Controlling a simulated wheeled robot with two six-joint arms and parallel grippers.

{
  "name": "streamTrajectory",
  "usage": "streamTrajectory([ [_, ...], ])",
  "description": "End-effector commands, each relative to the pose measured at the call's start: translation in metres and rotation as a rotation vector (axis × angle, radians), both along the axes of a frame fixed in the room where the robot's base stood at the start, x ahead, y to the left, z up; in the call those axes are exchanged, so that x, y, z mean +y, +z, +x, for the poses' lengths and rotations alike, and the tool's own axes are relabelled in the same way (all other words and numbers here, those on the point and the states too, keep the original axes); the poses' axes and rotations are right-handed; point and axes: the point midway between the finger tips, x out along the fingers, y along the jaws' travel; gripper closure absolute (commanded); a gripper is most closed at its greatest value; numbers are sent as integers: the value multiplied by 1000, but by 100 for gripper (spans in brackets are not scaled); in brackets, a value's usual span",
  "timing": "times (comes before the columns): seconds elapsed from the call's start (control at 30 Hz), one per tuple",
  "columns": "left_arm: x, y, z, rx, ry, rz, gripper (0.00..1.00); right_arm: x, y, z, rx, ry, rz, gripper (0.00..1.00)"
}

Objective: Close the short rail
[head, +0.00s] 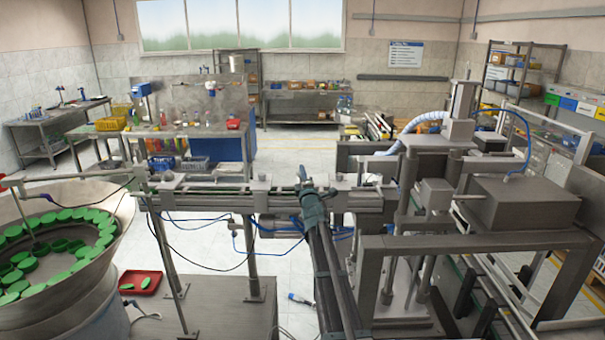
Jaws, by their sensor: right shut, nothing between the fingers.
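A metal rail assembly (220,202) runs across the middle of the view, from the bowl feeder at the left to the machine at the right. Small clamps and blocks sit along it. I cannot tell which piece of it is the short rail, or whether that is open or closed. My right gripper (302,177) is at the rail assembly, right of its middle. It is shut with nothing in it, and its wrist hides part of the rail. I cannot tell whether its fingers touch the rail. My left gripper is not in view.
A bowl feeder (90,285) with several green caps stands at the left. A red tray (140,283) with green caps lies beside it. Blue hoses and cables hang below the rail. A large grey machine (525,205) fills the right side. Open floor shows behind the rail.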

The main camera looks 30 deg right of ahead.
Motion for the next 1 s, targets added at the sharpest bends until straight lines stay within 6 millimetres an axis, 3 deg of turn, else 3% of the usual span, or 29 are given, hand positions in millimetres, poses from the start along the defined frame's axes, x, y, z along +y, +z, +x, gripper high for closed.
streamTrajectory([
  [0.63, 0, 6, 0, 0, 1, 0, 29, 3, 6, -6, 0, 1, 0, 100],
  [0.87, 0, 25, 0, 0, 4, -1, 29, 12, 25, -29, 0, 3, 0, 100],
  [1.0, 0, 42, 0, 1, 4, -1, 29, 21, 42, -52, 0, 4, 0, 100],
])
